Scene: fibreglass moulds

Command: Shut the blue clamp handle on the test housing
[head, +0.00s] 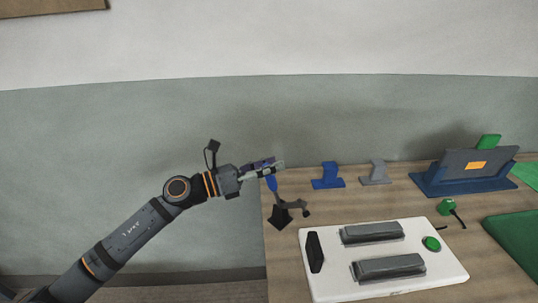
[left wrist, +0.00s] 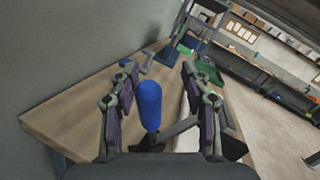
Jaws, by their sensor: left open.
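The blue clamp handle (head: 271,184) points up, nearly upright, from a dark clamp base (head: 280,218) at the table's left edge. A grey clamp arm (head: 293,204) reaches right from it. My left gripper (head: 276,166) is open at the top of the handle, partly in front of it. In the left wrist view the handle (left wrist: 150,106) stands between the two open fingers (left wrist: 158,72), with gaps on both sides. Which part is the test housing I cannot tell for sure; a white plate (head: 317,287) with two grey blocks lies beside the clamp. My right gripper is out of view.
A blue stand (head: 328,175) and a grey stand (head: 375,172) are behind the plate. A blue cradle (head: 470,184) holds a grey panel at the back right. Wall runs behind the table.

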